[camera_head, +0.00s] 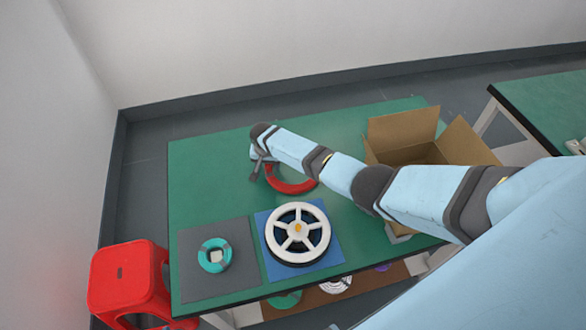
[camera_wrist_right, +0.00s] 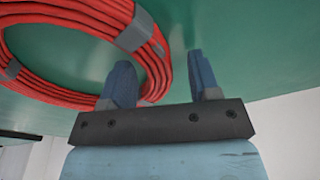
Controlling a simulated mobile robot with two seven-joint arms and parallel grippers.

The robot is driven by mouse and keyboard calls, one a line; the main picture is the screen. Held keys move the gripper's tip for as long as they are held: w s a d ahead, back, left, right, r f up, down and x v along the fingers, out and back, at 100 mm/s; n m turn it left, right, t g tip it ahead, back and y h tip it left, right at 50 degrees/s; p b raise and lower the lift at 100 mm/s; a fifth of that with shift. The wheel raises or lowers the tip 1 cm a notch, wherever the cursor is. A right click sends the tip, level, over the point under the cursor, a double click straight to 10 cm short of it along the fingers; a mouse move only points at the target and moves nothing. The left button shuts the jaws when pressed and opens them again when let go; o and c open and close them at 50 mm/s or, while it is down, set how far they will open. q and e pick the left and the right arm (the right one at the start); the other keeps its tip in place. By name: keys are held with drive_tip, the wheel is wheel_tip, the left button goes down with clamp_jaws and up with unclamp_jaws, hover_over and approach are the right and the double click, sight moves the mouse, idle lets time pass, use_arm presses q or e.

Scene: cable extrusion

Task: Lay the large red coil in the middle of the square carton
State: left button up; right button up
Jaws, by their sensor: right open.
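The large red coil (camera_head: 292,187) lies on the green table, partly hidden under my right arm in the head view. In the right wrist view the red coil (camera_wrist_right: 158,62) shows as a ring of several strands with grey ties. My right gripper (camera_head: 257,166) is at the coil's left side, and its fingers also show in the wrist view (camera_wrist_right: 160,62). It is open, with the coil's band appearing between the two fingers; contact cannot be told. The square carton (camera_head: 403,133) stands open-flapped at the table's right, partly behind my arm. My left gripper is not in view.
A white spoked reel (camera_head: 298,232) sits on a blue mat (camera_head: 330,255). A teal coil (camera_head: 214,255) lies on a grey mat (camera_head: 190,282). A red stool (camera_head: 128,280) stands at the left. The table's back left (camera_head: 210,165) is clear.

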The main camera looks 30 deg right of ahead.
clamp_jaws()
drive_tip(key=shift+r, duration=0.15)
wheel_tip(320, 180, up, 19)
drive_tip(key=s+a+r+n, duration=0.1)
drive_tip(key=s+r+n, duration=0.2)
drive_tip(key=s+r, duration=0.3)
drive_tip(key=s+a+r+n+y+p, duration=0.1)
drive_tip(key=s+r+n, duration=0.3)
drive_tip(key=s, duration=1.1)
wheel_tip(320, 180, up, 2)
drive_tip(key=shift+s+r, duration=0.1)
drive_tip(key=shift+s, duration=0.05)
